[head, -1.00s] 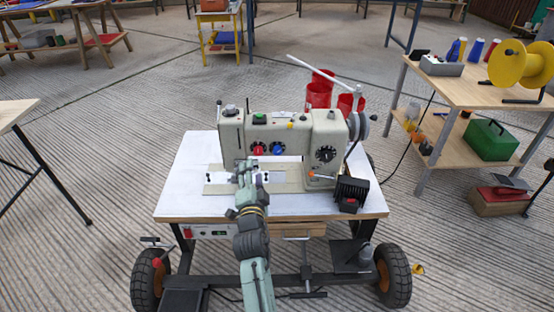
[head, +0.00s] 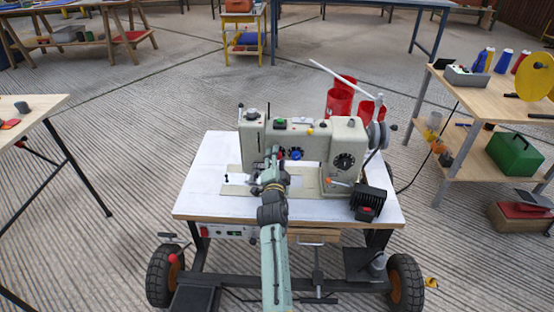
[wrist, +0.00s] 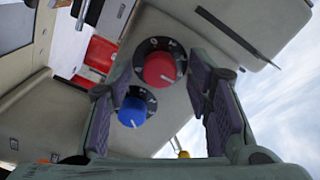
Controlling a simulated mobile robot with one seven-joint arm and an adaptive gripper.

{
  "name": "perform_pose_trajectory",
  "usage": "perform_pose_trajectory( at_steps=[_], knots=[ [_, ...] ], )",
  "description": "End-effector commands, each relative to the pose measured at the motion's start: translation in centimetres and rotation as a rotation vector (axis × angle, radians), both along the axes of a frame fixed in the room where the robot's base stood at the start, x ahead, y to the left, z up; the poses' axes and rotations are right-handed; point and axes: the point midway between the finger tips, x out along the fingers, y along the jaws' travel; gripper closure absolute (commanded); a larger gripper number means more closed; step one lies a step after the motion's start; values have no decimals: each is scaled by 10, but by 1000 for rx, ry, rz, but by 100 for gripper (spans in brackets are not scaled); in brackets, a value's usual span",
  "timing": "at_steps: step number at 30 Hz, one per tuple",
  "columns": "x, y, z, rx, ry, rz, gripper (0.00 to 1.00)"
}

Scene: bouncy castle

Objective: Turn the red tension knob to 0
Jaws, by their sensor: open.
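The red tension knob (wrist: 158,70) sits on a black numbered dial on the cream sewing machine (head: 345,140). In the wrist view its white mark points to the lower right; the numbers are too small to read. The blue knob (wrist: 132,112) is just below and left of it there, and also shows in the head view (head: 296,154). My gripper (wrist: 156,80) is open, its padded fingers on either side of the red knob in the picture. I cannot tell whether they touch it. In the head view, my gripper (head: 272,156) largely hides the red knob.
The machine stands on a white-topped wheeled cart (head: 205,180). A black motor box (head: 369,200) is at its right, and red cones (head: 340,100) stand behind. A wooden table (head: 35,110) is at left, and a shelf table (head: 470,95) at right.

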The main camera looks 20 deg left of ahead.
Motion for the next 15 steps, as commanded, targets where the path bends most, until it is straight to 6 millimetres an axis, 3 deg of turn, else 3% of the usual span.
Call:
perform_pose_trajectory(
  at_steps=[5, 15],
  knots=[
    [0, 0, 0, 0, 0, 0, 54],
    [0, 0, 0, 0, 0, 0, 77]
  ],
)
